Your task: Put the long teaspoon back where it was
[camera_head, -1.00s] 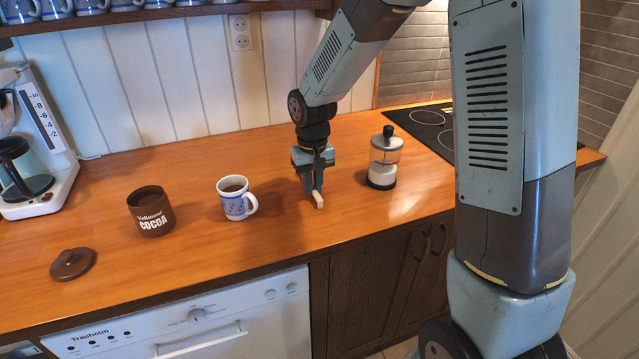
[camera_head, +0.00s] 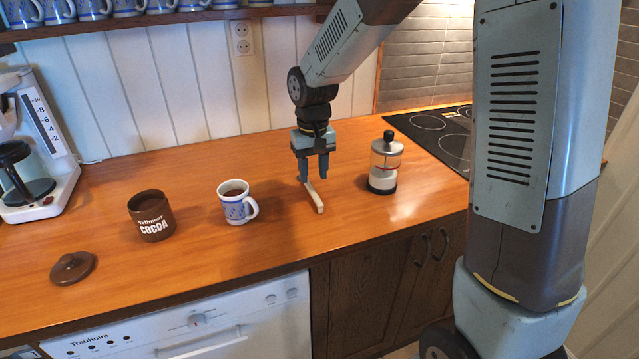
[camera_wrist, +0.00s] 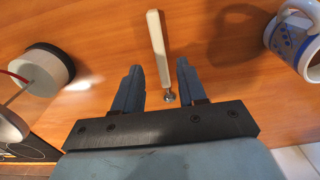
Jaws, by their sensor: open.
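The long teaspoon (camera_head: 316,200) lies flat on the wooden counter, its cream handle pointing toward the front edge. In the wrist view its handle (camera_wrist: 157,45) runs from the top down between the fingers to a small metal end. My gripper (camera_head: 313,178) is open and empty just above the spoon's far end. The wrist view shows my gripper (camera_wrist: 158,66) with one finger on each side of the spoon, apart from it. The far end is partly hidden by the fingers in the head view.
A blue-patterned mug (camera_head: 237,205) stands left of the spoon and a glass-and-metal jar (camera_head: 385,165) right of it. A brown cocoa tin (camera_head: 151,217), its lid (camera_head: 72,267) and a coffee maker (camera_head: 40,150) are farther left. The counter (camera_head: 270,235) between mug and spoon is clear.

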